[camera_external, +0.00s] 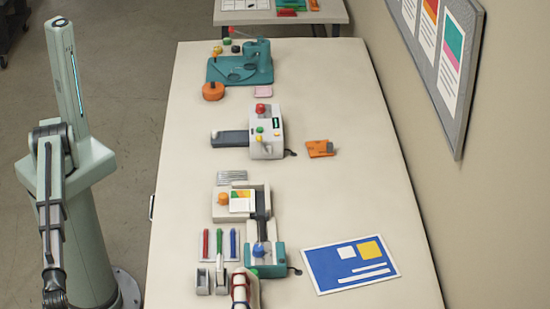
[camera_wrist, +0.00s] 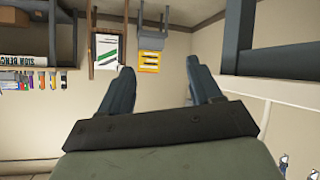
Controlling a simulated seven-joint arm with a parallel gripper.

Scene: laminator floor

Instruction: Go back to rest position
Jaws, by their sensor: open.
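My gripper (camera_wrist: 157,92) shows in the wrist view with its two dark fingers spread apart and nothing between them. The wrist view faces a beige wall and hanging items, tilted, not the worktable. In the external view my arm stands at the left, beside the table. Its lower dark part hangs down at the left edge, clear of the table, and I cannot make out the fingers there.
The long table (camera_external: 330,190) holds a teal device (camera_external: 255,62), a white box with buttons (camera_external: 266,135), an orange item (camera_external: 320,149), a laminator-like machine (camera_external: 262,200), coloured pens (camera_external: 219,242) and a blue sheet (camera_external: 350,266). A wall board (camera_external: 462,110) hangs right. The table's right half is mostly clear.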

